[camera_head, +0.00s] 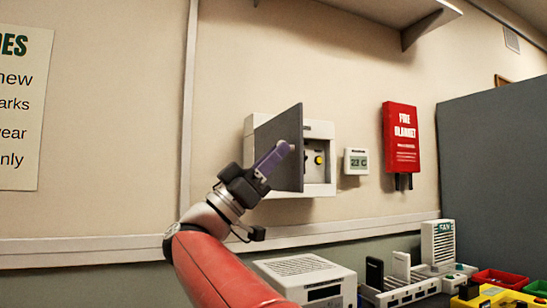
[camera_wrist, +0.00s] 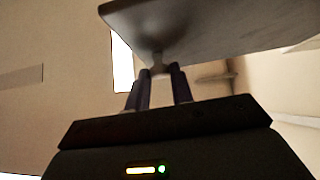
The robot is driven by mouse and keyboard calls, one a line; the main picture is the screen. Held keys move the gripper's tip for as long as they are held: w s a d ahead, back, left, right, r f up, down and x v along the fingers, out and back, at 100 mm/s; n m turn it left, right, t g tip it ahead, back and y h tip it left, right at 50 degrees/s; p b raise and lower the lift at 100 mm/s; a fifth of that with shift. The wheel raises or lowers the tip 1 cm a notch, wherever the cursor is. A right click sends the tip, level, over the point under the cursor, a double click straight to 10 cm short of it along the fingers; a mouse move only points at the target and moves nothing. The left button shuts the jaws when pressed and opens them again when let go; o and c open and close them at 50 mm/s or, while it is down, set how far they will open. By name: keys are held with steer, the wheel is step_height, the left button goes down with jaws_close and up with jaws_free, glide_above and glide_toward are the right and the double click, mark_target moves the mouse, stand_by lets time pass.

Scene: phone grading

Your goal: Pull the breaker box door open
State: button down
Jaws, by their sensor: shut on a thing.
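The breaker box (camera_head: 320,131) is a white box on the wall in the head view. Its grey door (camera_head: 292,125) stands swung out from the box, and part of the inside shows to the right of it. My gripper (camera_head: 283,150) reaches up from the lower left to the door's outer face. In the wrist view my gripper (camera_wrist: 160,72) has its two purple fingers shut on a small door handle (camera_wrist: 158,66), with the door panel (camera_wrist: 215,30) above. The fingers hide most of the handle in the head view.
A yellow knob (camera_head: 319,159) shows inside the box. A thermostat (camera_head: 356,161) and a red fire blanket case (camera_head: 401,138) hang to the right. Below are a white vented device (camera_head: 305,270), a rack (camera_head: 400,288) and a red bin (camera_head: 500,279). A grey partition (camera_head: 495,165) stands at right.

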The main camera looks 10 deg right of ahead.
steer(key=shift+r, duration=0.1)
steer(key=c, duration=1.2)
jaws_free()
steer(key=shift+c, duration=0.2)
steer(key=w+b+v, duration=0.1)
steer(key=b+v, duration=0.1)
steer(key=v, duration=0.5)
steer(key=shift+s+a+f, duration=0.25)
steer(key=shift+s+f, duration=0.1)
steer(key=shift+s, duration=0.2)
